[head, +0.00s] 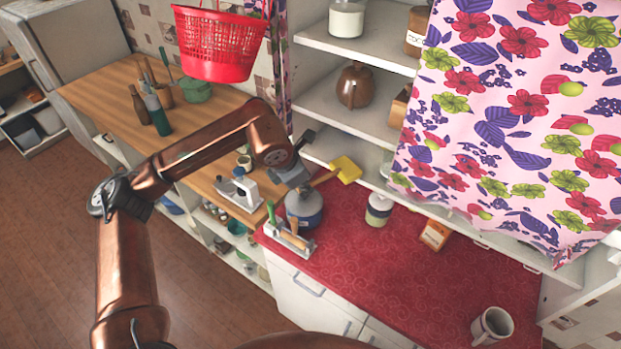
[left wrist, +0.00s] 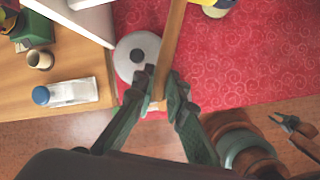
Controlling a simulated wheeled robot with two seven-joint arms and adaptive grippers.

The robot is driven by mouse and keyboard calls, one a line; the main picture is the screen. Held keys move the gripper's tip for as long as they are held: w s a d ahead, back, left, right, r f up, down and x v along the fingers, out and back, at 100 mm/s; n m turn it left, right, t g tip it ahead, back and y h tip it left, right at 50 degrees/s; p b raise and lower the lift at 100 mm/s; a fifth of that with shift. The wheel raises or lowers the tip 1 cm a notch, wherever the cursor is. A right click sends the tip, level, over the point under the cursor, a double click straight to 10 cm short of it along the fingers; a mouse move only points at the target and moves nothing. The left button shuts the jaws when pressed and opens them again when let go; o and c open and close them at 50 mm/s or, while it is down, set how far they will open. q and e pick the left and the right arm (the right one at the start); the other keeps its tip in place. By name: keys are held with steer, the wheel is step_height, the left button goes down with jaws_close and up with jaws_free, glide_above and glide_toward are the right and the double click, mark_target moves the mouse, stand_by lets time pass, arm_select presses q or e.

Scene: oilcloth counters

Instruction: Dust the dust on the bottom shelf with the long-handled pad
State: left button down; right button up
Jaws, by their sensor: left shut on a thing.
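My left gripper (head: 306,181) is shut on the wooden handle of the long-handled pad, above the counter's left part. The pad's yellow head (head: 346,168) points right, close to the front of the bottom shelf (head: 334,150); whether it touches the shelf is unclear. In the left wrist view the handle (left wrist: 172,45) runs up from between the left fingers (left wrist: 160,97). I cannot make out dust on the shelf. A small dark jaw-like part (left wrist: 290,128) at the wrist view's right edge may be my right gripper; its state is unclear.
A grey lidded pot (head: 303,208) stands under the left gripper. A jar (head: 378,209), a small box (head: 435,234) and a mug (head: 492,325) stand on the red counter (head: 400,270). A flowered curtain (head: 510,120) covers the shelves' right part. A brown pot (head: 355,86) is on a higher shelf.

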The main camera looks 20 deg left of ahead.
arm_select(q)
steer(key=shift+s+a+b, duration=0.2)
steer(key=shift+s+a, duration=0.1)
steer(key=shift+s, duration=0.6)
steer(key=shift+s+a+b, duration=0.15)
steer(key=shift+s+a, duration=0.2)
steer(key=shift+s, duration=0.5)
steer(key=shift+s+a+b, duration=0.2)
steer(key=shift+s+a, duration=0.1)
steer(key=shift+s, duration=0.6)
steer(key=s+a+f+m+g, duration=0.1)
steer(key=s+f+m+g, duration=0.3)
steer(key=f+m, duration=0.4)
steer(key=s+a+f+m+g+h, duration=0.1)
steer(key=s+f+m+g, duration=0.4)
steer(key=m, duration=1.3)
steer(key=shift+s+f+m+g, duration=0.3)
steer(key=shift+s+f, duration=0.1)
steer(key=shift+f, duration=1.4)
steer(key=shift+a, duration=0.1)
